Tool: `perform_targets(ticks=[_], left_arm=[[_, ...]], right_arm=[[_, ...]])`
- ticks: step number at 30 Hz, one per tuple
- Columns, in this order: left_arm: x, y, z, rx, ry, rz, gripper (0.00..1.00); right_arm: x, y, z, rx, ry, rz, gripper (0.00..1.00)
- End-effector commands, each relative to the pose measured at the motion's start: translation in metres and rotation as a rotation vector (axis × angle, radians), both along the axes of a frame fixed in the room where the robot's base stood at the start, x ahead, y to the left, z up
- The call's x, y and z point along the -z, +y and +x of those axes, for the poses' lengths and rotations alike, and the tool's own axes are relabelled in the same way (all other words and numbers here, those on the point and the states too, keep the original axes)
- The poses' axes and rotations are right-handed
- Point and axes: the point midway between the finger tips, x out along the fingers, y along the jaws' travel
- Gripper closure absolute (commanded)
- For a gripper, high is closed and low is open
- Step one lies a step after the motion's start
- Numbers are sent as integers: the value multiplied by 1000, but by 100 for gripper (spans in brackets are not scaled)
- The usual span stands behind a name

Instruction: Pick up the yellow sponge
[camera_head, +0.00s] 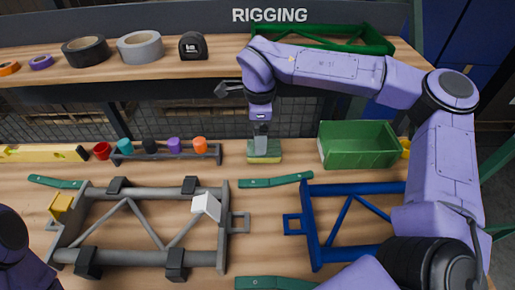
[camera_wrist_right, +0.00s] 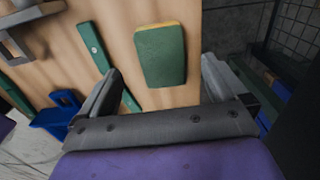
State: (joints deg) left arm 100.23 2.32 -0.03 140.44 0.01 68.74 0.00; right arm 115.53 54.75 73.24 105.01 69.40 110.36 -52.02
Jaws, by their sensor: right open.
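The yellow sponge (camera_head: 264,157) lies on the wooden bench, left of the green bin, with a green layer on top. In the right wrist view the sponge (camera_wrist_right: 160,55) shows mostly its green face with a thin yellow edge. My right gripper (camera_head: 261,146) points down at the sponge in the head view and partly covers it. In the wrist view the right gripper (camera_wrist_right: 160,86) has its fingers apart, with the sponge ahead of them and nothing between them. I cannot tell the exact height gap. My left gripper is out of view.
A green bin (camera_head: 360,155) stands right of the sponge. A rack (camera_head: 165,155) with several coloured pieces stands to its left. A green bar (camera_head: 276,181) lies in front, with a grey frame (camera_head: 140,258) and a blue frame (camera_head: 308,228) nearer. A shelf (camera_head: 130,72) runs behind.

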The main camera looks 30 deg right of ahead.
Motion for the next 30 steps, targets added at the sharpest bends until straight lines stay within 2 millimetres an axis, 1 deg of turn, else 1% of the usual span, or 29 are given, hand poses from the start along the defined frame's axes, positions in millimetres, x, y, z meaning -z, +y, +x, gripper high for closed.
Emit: perform_targets(ticks=[3, 10, 13, 18, 19, 20, 21, 24, 30], left_arm=[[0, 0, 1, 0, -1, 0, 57], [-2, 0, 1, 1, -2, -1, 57], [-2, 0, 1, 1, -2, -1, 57], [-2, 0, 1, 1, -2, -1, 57], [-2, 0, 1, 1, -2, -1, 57], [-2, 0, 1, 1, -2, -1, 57], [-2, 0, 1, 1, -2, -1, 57], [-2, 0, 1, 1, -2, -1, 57], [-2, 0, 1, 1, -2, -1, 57]], right_arm=[[14, -5, -3, 8, 1, 0, 1], [53, -6, -4, 7, 2, 1, 1], [59, -7, -4, 7, -1, 0, 1], [60, -7, -4, 7, -2, 1, 1], [60, -7, -4, 7, -1, 0, 4], [60, -7, -4, 7, -1, 0, 14], [60, -6, -3, 7, -1, 0, 27], [59, -6, -3, 7, -1, 0, 56], [59, -6, -3, 6, -1, 0, 57]])
